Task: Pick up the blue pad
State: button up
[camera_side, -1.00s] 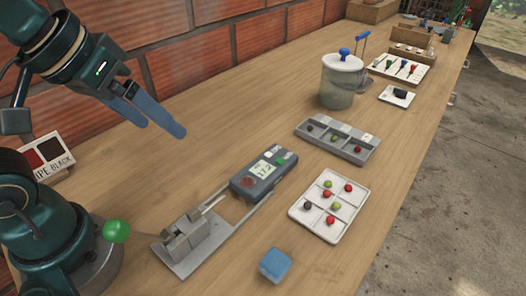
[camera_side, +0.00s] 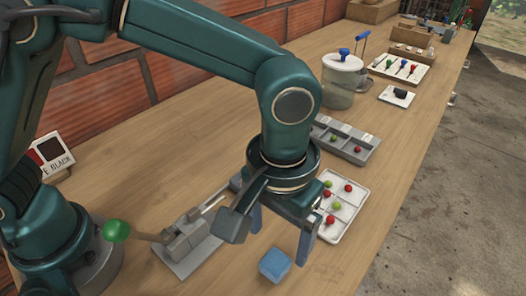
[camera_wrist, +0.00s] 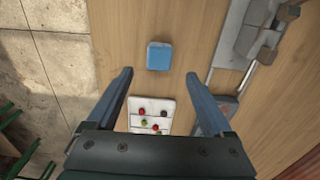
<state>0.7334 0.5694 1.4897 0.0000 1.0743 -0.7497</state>
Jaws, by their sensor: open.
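The blue pad (camera_side: 275,264) is a small rounded block lying on the wooden table near its front, free of other things. It also shows in the wrist view (camera_wrist: 159,56), near the top middle, beyond my fingertips and roughly between their lines. My gripper (camera_side: 282,238) points down above the table, just behind the pad in the side view. Its two blue-grey fingers are apart with nothing between them. In the wrist view my gripper (camera_wrist: 158,88) is open, with the pad ahead of the fingertips. The fingers do not touch the pad.
A white tray (camera_side: 354,211) with red and green balls is close beside my gripper. A grey metal fixture (camera_side: 187,247) with a green-knobbed lever (camera_side: 117,231) stands left of the pad. A grey compartment tray (camera_side: 368,150) is behind. The table right of the pad is clear.

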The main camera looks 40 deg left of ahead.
aim_at(275, 261)
jog(key=shift+s+d+f, duration=0.1)
jog(key=shift+s+f, duration=0.2)
jog(key=shift+f, duration=2.35)
grip_shut()
jog(key=shift+r, duration=0.1)
notch_tip(275, 261, up, 4)
jog(key=shift+w+r, duration=0.1)
jog(key=w+a+r, duration=0.3)
jog(key=a+r, duration=0.3)
jog(key=a, duration=0.5)
jog(key=shift+w+r, duration=0.3)
jog(key=shift+w, duration=0.05)
